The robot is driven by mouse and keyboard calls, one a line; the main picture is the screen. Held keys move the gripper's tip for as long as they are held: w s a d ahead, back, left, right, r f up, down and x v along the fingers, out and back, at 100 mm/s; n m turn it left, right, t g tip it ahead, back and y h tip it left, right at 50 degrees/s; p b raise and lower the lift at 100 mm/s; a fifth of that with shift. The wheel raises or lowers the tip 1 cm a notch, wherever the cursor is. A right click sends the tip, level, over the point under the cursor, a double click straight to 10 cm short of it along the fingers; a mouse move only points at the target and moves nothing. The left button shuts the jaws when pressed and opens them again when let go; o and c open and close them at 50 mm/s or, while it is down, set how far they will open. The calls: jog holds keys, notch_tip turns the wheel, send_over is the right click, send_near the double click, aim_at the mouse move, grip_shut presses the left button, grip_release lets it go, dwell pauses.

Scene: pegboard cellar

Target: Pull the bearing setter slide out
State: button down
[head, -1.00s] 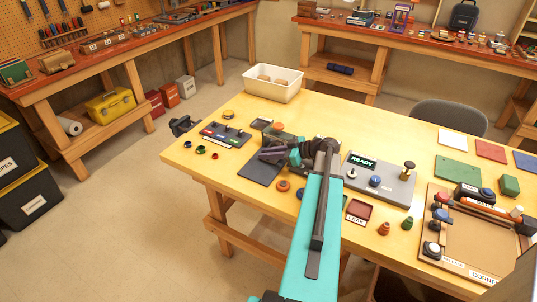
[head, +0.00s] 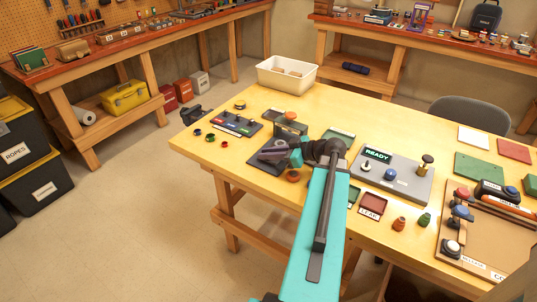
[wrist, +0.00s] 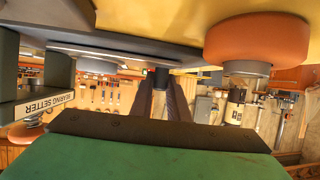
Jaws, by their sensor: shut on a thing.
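The bearing setter (head: 257,163) is a dark grey device on the near left part of the yellow table, with an orange knob (head: 291,116) behind it. In the wrist view its white label (wrist: 45,106) reads BEARING SETTER, upside down. My gripper (head: 272,151) is at the device, low over its dark plate. In the wrist view my gripper (wrist: 163,90) has its dark fingers close together against the device's edge, shut on the slide. The slide itself is mostly hidden by the fingers. A large orange round part (wrist: 257,40) is close by on the right in the wrist view.
A strip with coloured buttons (head: 235,123) lies left of the device. An orange disc (head: 293,176) is just in front. The grey READY panel (head: 400,183) stands to the right. A white bin (head: 287,74) is at the back edge. Bare table lies at the near left.

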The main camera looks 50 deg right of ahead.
jog(key=shift+r, duration=0.1)
jog(key=c, duration=1.7)
grip_release()
jog(key=shift+w, duration=0.1)
jog(key=shift+d, duration=0.1)
jog(key=shift+s, duration=0.2)
jog(key=b+v, duration=0.2)
jog(key=v, duration=1.1)
jog(key=shift+s+d+b, duration=0.1)
jog(key=shift+s+b, duration=0.2)
jog(key=shift+b, duration=0.05)
